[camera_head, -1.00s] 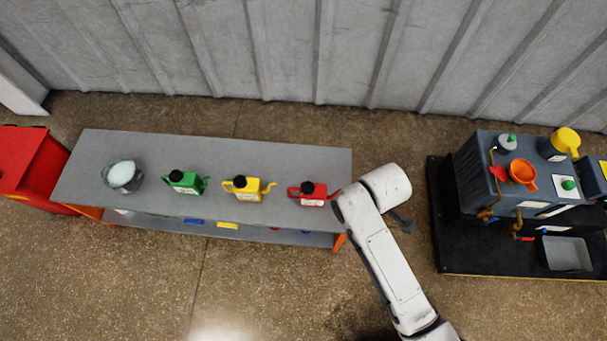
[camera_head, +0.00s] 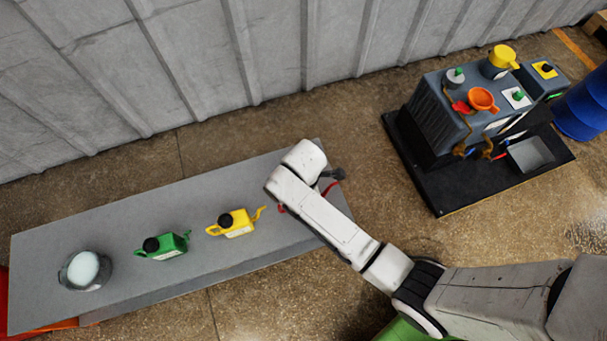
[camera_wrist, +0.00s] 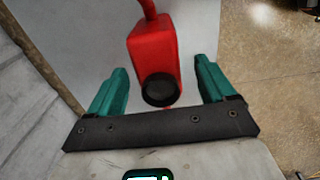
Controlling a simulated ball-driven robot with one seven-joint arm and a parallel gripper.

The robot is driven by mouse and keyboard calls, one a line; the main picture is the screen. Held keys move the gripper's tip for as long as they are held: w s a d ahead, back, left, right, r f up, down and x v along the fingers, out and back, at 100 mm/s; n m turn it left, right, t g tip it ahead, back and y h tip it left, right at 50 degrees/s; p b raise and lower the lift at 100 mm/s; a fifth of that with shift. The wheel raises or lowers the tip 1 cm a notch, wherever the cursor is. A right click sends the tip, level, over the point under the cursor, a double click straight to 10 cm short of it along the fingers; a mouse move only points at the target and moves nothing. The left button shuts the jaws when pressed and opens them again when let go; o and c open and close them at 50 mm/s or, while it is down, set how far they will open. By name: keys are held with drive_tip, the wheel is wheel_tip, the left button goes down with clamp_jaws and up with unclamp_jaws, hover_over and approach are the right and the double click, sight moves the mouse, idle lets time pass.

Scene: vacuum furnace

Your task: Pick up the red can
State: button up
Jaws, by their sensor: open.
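The red can (camera_wrist: 152,50) with a black cap is in the middle of the wrist view, on the grey table top. My gripper (camera_wrist: 161,70) is open, with one teal finger on each side of the can's capped end. I see a gap between each finger and the can, and nothing is held. In the head view my arm hides most of the red can; a bit of its red spout or handle (camera_head: 332,187) shows beside the arm. The gripper's fingers are hidden there.
A yellow can (camera_head: 235,224), a green can (camera_head: 165,246) and a round glass-like container (camera_head: 84,270) stand left on the table (camera_head: 130,212). A corrugated wall (camera_head: 200,70) runs behind. A dark machine (camera_head: 440,115) stands on a black base at right, beyond open floor.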

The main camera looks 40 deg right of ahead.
drive_tip(key=shift+d+f+b, duration=0.15)
drive_tip(key=shift+f+b, duration=0.75)
drive_tip(key=shift+f, duration=2)
drive_tip(key=shift+c, duration=0.4)
drive_tip(key=shift+w+r, duration=0.1)
drive_tip(key=c, duration=1.3)
